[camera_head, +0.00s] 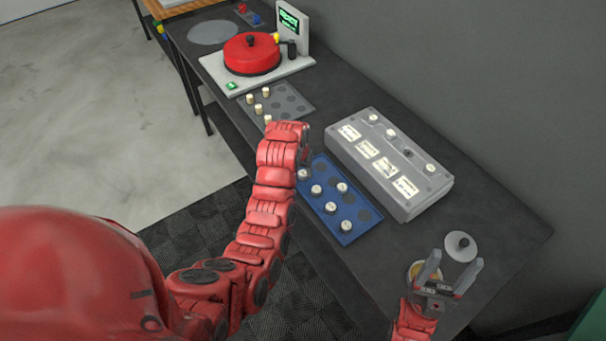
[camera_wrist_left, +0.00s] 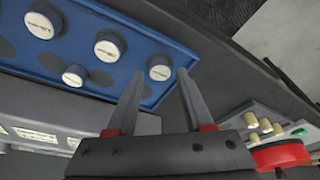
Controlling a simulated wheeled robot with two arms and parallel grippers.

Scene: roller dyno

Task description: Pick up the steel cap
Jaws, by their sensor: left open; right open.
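The steel cap (camera_head: 460,246) looks like a grey disc with a small knob, at the near right end of the dark bench in the head view. My right gripper (camera_head: 457,259) is open, its fingertips pointing at the cap. The cap shows around and beyond the fingertips; I cannot tell whether they touch. A round yellowish-rimmed thing (camera_head: 417,270) is partly hidden behind the right gripper's left finger. My left gripper (camera_head: 305,153) is open above the far end of the blue tray; its open fingers also show in the left wrist view (camera_wrist_left: 160,74). The steel cap is not in that view.
The blue tray (camera_head: 328,213) holds several white-topped vials and also shows in the wrist view (camera_wrist_left: 72,65). A grey box (camera_head: 372,187) with labels stands beside it. A red-lidded machine (camera_head: 252,54) and a grey vial rack (camera_head: 292,103) are farther back. A wall borders the bench's right side.

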